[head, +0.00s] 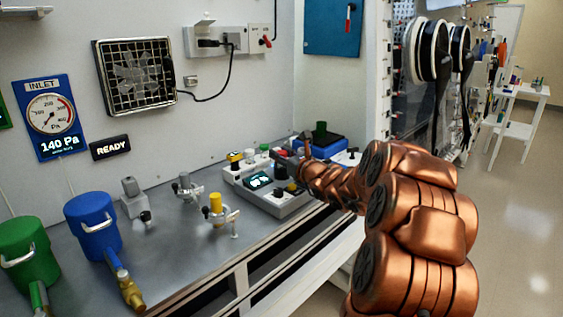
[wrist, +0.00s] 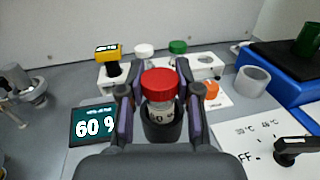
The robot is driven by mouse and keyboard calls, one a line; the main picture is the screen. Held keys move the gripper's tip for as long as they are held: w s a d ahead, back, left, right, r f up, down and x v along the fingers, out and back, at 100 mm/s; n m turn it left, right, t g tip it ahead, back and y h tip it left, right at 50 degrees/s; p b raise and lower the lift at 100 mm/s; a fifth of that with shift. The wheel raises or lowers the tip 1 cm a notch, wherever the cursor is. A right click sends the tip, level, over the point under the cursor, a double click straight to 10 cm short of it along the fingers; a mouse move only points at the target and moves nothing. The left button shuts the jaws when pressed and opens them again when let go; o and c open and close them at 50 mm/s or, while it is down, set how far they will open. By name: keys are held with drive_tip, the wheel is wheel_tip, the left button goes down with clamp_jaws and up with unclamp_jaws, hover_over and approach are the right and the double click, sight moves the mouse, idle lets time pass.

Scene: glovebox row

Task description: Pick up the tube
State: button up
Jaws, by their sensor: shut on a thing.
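A tube with a red cap (wrist: 159,82) and a printed label (wrist: 162,110) stands upright between the fingers of my gripper (wrist: 160,98) in the wrist view. The fingers are shut on it, one on each side. Its lower end sits in, or just above, a dark round holder (wrist: 161,129); I cannot tell which. In the head view my gripper (head: 290,160) is over the grey device with the display (head: 259,180), and the tube is hard to make out there.
White racks with a yellow-topped block (wrist: 108,51), white cap (wrist: 144,50) and green cap (wrist: 178,47) stand behind. A grey cup (wrist: 252,80) and blue box (wrist: 276,80) are to the right. A black knob (wrist: 292,146) is at lower right. Blue canister (head: 93,226) stands left.

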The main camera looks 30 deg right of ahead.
wheel_tip(320, 180, up, 10)
drive_tip(key=shift+p, duration=0.55)
